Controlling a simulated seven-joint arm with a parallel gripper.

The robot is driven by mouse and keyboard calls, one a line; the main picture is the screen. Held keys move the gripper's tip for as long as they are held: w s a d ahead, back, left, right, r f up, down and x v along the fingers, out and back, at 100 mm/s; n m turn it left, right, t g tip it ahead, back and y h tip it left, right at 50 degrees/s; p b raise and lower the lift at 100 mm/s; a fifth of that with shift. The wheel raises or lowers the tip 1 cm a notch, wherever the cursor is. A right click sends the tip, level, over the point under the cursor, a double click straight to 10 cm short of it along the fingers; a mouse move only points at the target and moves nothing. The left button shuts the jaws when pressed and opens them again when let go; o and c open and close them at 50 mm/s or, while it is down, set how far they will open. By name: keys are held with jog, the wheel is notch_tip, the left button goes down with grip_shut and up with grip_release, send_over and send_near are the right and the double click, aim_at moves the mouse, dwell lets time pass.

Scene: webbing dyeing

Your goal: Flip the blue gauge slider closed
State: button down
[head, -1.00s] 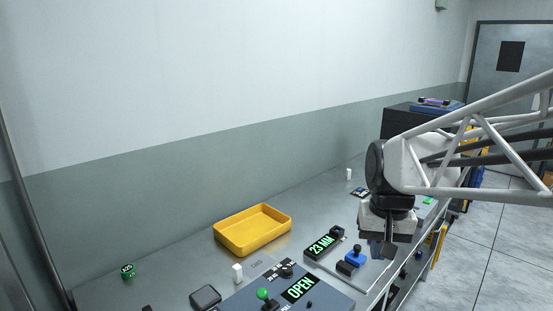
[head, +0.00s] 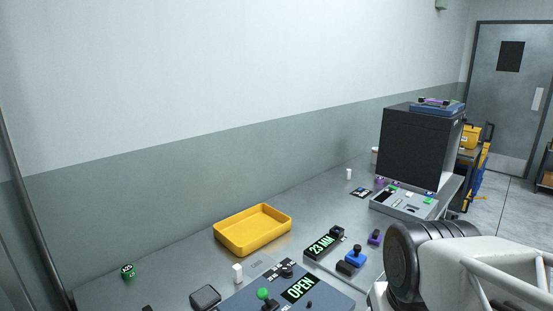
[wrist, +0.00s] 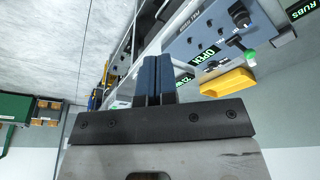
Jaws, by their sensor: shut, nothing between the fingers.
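The blue gauge slider (head: 356,256) stands as a blue block with a knob on the grey gauge plate (head: 376,277), beside a black block and the green "23 MM" display (head: 322,246). I cannot tell its exact setting. My gripper is outside the head view, where only my arm shows at the lower right, to the right of the slider. In the wrist view my gripper (wrist: 156,62) is shut and empty, its two dark blue fingers side by side. The fingers hide part of the bench there, and I cannot make out the slider.
A control panel (head: 328,299) with a green "OPEN" display and a green knob lies in front. A yellow tray (head: 230,247) sits behind it. A small purple piece (head: 375,237) stands right of the slider. A black cabinet (head: 415,145) stands at the back right.

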jog(key=shift+w, duration=0.1)
jog(key=w+d+r+m+g, duration=0.2)
jog(key=w+d, duration=0.1)
jog(key=w, duration=1.2)
jog(key=w+d+r+m+g, duration=0.1)
jog(key=w+d+r, duration=0.1)
jog(key=w, duration=1.2)
jog(key=w+d+f+m+g, duration=0.1)
jog(key=w+d+f, duration=0.2)
jog(key=w, duration=0.5)
jog(key=w+d+f+m+g+y, duration=0.1)
jog(key=w+d+f, duration=0.2)
jog(key=w+f, duration=0.3)
jog(key=w+d+f+g+y, duration=0.1)
jog(key=w+d+f, duration=0.2)
jog(key=w, duration=0.9)
jog(key=shift+d+f+m, duration=0.35)
jog(key=shift+f+m, duration=0.05)
jog(key=shift+f, duration=0.25)
jog(key=shift+f, duration=0.1)
